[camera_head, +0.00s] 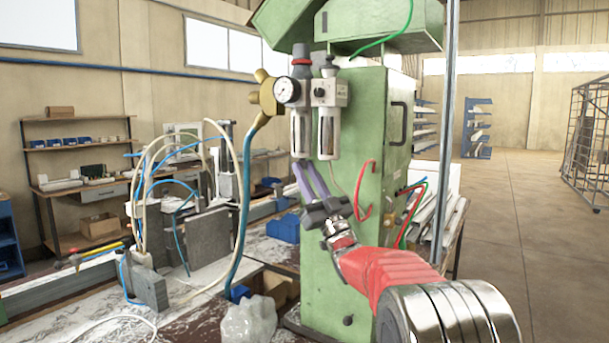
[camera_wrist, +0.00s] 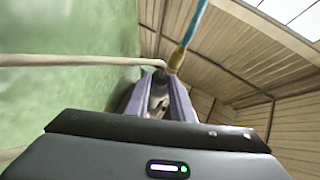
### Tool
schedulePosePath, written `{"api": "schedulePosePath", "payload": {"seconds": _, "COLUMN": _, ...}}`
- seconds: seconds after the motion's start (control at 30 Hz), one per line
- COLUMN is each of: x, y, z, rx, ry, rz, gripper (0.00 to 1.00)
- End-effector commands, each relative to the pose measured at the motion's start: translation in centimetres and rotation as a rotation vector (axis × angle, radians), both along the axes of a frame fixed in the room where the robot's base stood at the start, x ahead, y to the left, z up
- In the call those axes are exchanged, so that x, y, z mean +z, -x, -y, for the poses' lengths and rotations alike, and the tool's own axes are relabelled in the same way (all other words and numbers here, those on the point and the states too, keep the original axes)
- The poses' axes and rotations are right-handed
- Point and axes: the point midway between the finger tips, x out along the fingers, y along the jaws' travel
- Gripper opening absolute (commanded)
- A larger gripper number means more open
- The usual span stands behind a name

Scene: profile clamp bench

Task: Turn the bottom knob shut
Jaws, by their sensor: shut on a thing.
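A filter-regulator unit with a round pressure gauge (camera_head: 287,90) is mounted on the green machine (camera_head: 360,130). Two clear bowls hang below it, the left bowl (camera_head: 300,133) and the right bowl (camera_head: 328,133). My gripper (camera_head: 302,164) reaches up from below, its purple fingers at the underside of the left bowl. In the wrist view my gripper (camera_wrist: 159,82) is shut on a small greyish piece (camera_wrist: 158,98) between the fingers, which I take to be the bottom knob. The fingers cover most of the knob in the head view, so its turn position cannot be read.
A brass fitting (camera_head: 266,92) with a blue hose (camera_head: 246,175) is left of the gauge. A red hose (camera_head: 365,190) sticks out from the machine, close right of my fingers. A cream tube (camera_wrist: 80,60) crosses the wrist view. Free floor (camera_head: 530,220) lies right.

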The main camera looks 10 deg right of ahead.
Motion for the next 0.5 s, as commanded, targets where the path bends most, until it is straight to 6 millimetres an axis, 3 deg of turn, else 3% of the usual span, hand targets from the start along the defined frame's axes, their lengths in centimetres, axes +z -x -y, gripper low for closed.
{"api": "schedulePosePath", "payload": {"seconds": 0.5, "x": 0.04, "y": -0.27, "z": 0.55, "rx": 0.224, "ry": -0.002, "rz": 0.001, "gripper": 0.00}}
